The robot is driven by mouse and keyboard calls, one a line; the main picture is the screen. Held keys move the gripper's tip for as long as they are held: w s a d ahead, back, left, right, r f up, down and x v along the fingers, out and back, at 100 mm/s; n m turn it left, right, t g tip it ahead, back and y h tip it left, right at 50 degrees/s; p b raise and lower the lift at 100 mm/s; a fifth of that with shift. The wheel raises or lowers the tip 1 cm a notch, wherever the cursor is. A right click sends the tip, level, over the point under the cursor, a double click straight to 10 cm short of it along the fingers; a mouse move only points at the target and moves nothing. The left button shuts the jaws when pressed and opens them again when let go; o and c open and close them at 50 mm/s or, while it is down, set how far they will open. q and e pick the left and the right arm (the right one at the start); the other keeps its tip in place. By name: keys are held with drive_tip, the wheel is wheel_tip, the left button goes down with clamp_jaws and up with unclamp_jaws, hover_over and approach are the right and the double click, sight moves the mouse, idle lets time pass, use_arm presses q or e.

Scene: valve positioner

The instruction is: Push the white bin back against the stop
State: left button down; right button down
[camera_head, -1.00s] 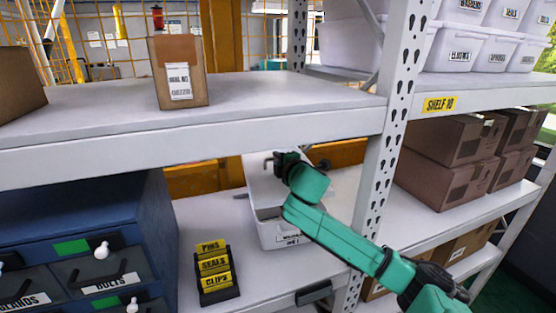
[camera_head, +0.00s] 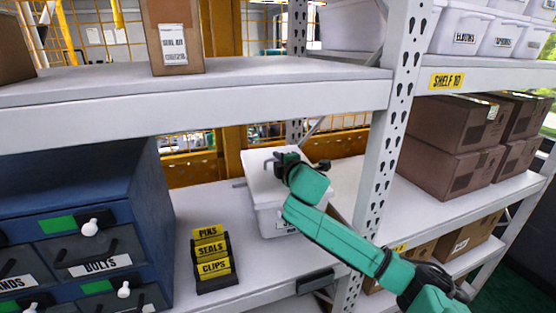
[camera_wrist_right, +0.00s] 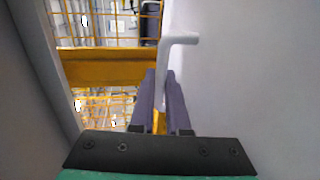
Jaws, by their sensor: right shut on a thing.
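The white bin (camera_head: 272,220) stands on the lower shelf deck, left of the perforated post, with a label on its front partly hidden by my arm. Its pale top (camera_head: 264,183) shows no dark opening. My right gripper (camera_head: 282,161) is over the bin's top, toward its far side. In the right wrist view its fingers (camera_wrist_right: 161,102) are shut on a pale L-shaped rod (camera_wrist_right: 177,42). The rod's bent end also shows left of the gripper in the head view (camera_head: 257,164). I cannot clearly make out the stop. My left gripper is not in view.
A black rack with yellow cards (camera_head: 213,260) stands left of the bin. A blue drawer cabinet (camera_head: 150,205) is farther left. The upper shelf (camera_head: 200,103) runs above, and the perforated post (camera_head: 385,150) stands right. Brown boxes (camera_head: 455,130) sit beyond it.

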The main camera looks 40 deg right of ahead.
drive_tip(key=shift+s+r, duration=0.1)
idle(0.5)
drive_tip(key=shift+p, duration=0.45)
drive_tip(key=shift+f, duration=0.4)
drive_tip(key=shift+f, duration=0.25)
idle(0.4)
